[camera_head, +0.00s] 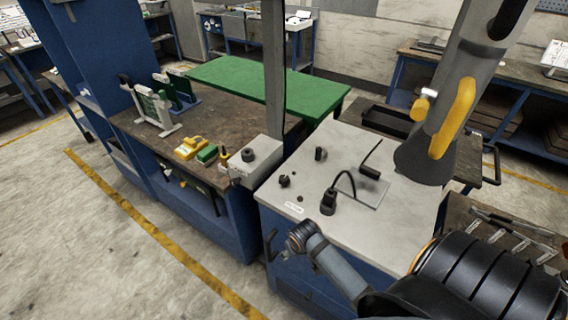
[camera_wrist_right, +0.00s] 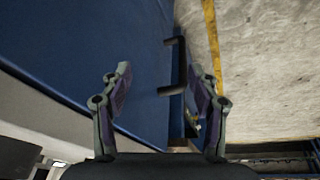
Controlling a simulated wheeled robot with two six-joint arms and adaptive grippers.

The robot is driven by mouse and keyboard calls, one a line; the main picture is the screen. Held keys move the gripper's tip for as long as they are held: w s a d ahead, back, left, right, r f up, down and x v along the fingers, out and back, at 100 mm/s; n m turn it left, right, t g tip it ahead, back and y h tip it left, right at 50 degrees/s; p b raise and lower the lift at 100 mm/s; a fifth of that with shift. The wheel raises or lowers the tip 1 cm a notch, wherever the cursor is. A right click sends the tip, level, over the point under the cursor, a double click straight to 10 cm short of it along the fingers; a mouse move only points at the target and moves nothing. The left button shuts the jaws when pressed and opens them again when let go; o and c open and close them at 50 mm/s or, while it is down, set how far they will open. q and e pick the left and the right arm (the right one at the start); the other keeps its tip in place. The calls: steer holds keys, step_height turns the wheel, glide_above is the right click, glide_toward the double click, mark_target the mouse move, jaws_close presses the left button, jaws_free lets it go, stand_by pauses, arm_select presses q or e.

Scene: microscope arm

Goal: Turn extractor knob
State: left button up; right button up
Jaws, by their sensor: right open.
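The extractor arm is a thick grey tube (camera_head: 468,70) at the upper right of the head view, ending in a dark hood (camera_head: 424,165) above the light grey worktop. A yellow knob (camera_head: 421,106) sits on the left side of the tube, and a longer yellow handle (camera_head: 458,118) is on its front. My right gripper (camera_head: 276,246) is low beside the front of the blue cabinet, well below and left of the yellow knob. In the right wrist view my right gripper (camera_wrist_right: 160,72) has its fingers spread with nothing between them. My left gripper is not in view.
The worktop (camera_head: 400,225) holds a dark cabled device (camera_head: 328,203), small black knobs and a flat plate. A grey box (camera_head: 262,150) stands on the brown bench (camera_head: 228,112) to the left. Floor (camera_head: 60,230) is clear at the left.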

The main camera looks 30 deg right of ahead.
step_height(320, 180, up, 11)
steer(key=w+p, duration=0.2)
steer(key=p, duration=0.1)
steer(key=m, duration=0.4)
glide_toward(284, 178)
steer(key=shift+t+h, duration=0.3)
steer(key=shift+t, duration=0.1)
steer(key=p+x, duration=0.1)
steer(key=x, duration=0.2)
steer(key=p+x, duration=0.1)
steer(key=x, duration=0.3)
steer(key=shift+s+a+f+p, duration=0.15)
steer(key=shift+f+p, duration=0.15)
steer(key=shift+f, duration=0.6)
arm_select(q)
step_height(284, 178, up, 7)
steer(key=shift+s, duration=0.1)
arm_select(e)
steer(key=c, duration=1.2)
